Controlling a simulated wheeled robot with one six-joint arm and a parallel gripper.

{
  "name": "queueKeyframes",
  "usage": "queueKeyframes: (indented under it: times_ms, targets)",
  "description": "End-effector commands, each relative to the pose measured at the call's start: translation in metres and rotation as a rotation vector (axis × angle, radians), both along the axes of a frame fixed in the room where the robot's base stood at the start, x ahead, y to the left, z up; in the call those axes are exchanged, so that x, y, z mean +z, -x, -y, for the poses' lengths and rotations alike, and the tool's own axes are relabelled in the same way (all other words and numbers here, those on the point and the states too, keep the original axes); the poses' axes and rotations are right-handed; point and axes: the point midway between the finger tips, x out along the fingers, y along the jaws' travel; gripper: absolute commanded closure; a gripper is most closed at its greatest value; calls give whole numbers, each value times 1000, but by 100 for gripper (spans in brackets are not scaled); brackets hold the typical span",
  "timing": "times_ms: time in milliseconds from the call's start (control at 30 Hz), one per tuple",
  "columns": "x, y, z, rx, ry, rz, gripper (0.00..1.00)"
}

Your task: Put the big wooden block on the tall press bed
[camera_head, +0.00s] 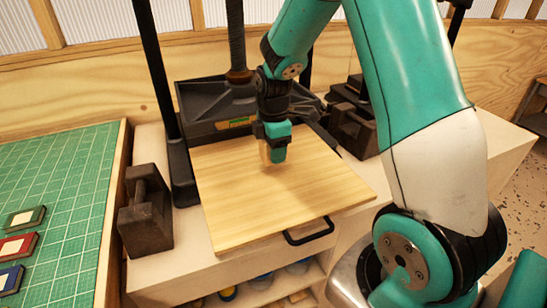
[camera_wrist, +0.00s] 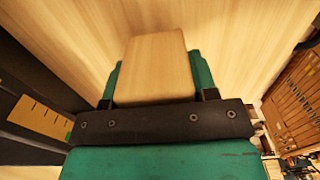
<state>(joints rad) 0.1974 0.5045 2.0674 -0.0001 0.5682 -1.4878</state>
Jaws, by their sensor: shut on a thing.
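My gripper (camera_head: 276,154) is shut on a pale wooden block (camera_wrist: 155,68), which shows between the two green fingers in the wrist view. In the head view only a thin strip of the block (camera_head: 264,151) shows beside the fingers; the rest is hidden. The gripper points down over the back middle part of a flat wooden board, the bed (camera_head: 285,200) of the press. The block is at or just above the board; I cannot tell whether it touches.
Black press columns (camera_head: 157,75) and a screw (camera_head: 235,35) stand behind the board. Dark iron weights stand at the left (camera_head: 146,215) and the right (camera_head: 358,125). A green cutting mat (camera_head: 75,185) with small coloured blocks lies at the left. The board's front is clear.

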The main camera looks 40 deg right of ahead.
Motion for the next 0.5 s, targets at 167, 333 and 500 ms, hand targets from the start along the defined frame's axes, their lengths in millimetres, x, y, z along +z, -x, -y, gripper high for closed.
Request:
queueKeyframes:
  times_ms: [167,333,500]
  targets:
    - [-26,1,0,1,-1,-4,73]
    - [-34,0,0,1,0,0,73]
    - [-34,0,0,1,0,0,73]
